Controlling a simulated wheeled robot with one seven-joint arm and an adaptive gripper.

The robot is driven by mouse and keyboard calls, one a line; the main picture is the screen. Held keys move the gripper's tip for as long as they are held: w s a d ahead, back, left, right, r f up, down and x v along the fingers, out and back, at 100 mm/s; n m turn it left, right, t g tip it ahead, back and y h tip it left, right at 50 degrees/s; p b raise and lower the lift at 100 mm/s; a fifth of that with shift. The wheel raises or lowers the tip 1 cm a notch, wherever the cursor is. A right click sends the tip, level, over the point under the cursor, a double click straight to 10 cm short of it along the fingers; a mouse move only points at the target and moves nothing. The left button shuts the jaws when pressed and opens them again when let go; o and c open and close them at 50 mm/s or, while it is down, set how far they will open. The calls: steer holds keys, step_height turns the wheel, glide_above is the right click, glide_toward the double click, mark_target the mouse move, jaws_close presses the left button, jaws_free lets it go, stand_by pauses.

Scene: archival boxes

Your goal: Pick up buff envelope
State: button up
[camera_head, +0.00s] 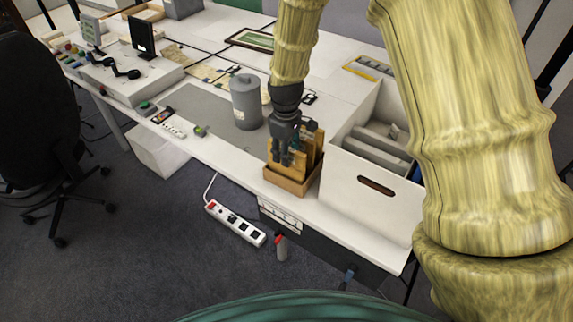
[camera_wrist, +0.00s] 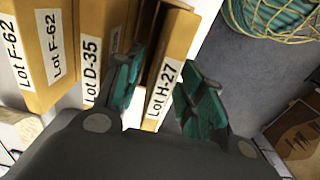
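Several upright tan, buff-coloured envelopes or folders (camera_head: 272,157) stand in a small open brown carton (camera_head: 285,184) on the white table in the head view. My gripper (camera_head: 285,158) points down in front of and over them, hiding part of them. In the wrist view, tan pieces carry white labels: Lot F-62 (camera_wrist: 37,50), Lot D-35 (camera_wrist: 93,45) and Lot H-27 (camera_wrist: 178,45). My gripper (camera_wrist: 162,95) has its teal fingers apart, one on each side of the Lot H-27 piece. I cannot tell whether either finger touches it. Which piece is the buff envelope is unclear.
A large white box (camera_head: 370,185) with a handle slot stands close right of the carton. A grey lidded canister (camera_head: 246,102) stands to its left. The table's front edge is just before the carton. A power strip (camera_head: 235,223) lies on the floor.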

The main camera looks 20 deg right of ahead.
steer(key=shift+s+f+p, duration=0.1)
steer(key=shift+f+p, duration=0.85)
steer(key=shift+f, duration=1.75)
jaws_close()
